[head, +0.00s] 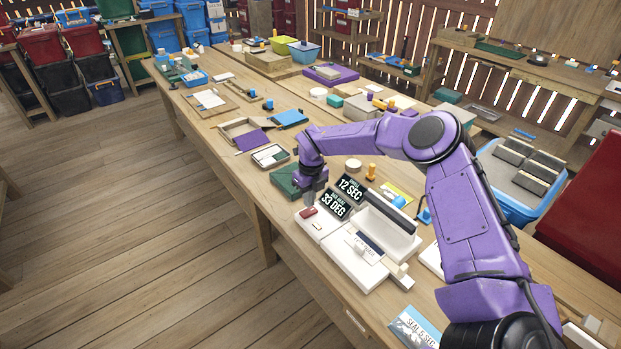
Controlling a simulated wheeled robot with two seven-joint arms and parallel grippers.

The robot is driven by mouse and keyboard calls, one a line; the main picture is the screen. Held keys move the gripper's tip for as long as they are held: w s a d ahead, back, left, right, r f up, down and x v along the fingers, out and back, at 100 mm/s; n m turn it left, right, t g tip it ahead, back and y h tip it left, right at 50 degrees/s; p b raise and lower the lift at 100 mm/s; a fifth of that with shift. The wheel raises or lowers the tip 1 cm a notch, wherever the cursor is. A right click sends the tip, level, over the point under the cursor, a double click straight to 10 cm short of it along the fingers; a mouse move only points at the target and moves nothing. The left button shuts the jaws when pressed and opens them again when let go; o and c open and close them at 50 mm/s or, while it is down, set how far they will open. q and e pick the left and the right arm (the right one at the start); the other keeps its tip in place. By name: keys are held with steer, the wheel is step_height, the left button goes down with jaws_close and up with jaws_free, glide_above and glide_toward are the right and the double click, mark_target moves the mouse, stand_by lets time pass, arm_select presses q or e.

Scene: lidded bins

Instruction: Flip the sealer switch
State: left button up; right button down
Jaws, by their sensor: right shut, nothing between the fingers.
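The white sealer (345,262) stands on the long wooden table, with two black displays reading "12 SEC" (351,187) and "33 DEG" (335,205). A small red switch (309,212) sits on the sealer's far left corner. My right gripper (309,201) points down just above the red switch, shut and empty. I cannot tell whether its fingertips touch the switch. The switch's exact tilt is too small to tell. My left gripper is not in view.
A dark green box (286,181) lies just left of my right gripper. A card reading "SEAL 5 SEC" (416,326) lies near the front. A small orange bottle (371,172) stands behind the sealer. Open floor (130,240) lies left of the table.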

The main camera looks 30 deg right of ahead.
mark_target(311, 211)
step_height(311, 211, up, 11)
steer(key=b, duration=0.3)
steer(key=shift+d+r, duration=0.15)
steer(key=shift+d, duration=0.1)
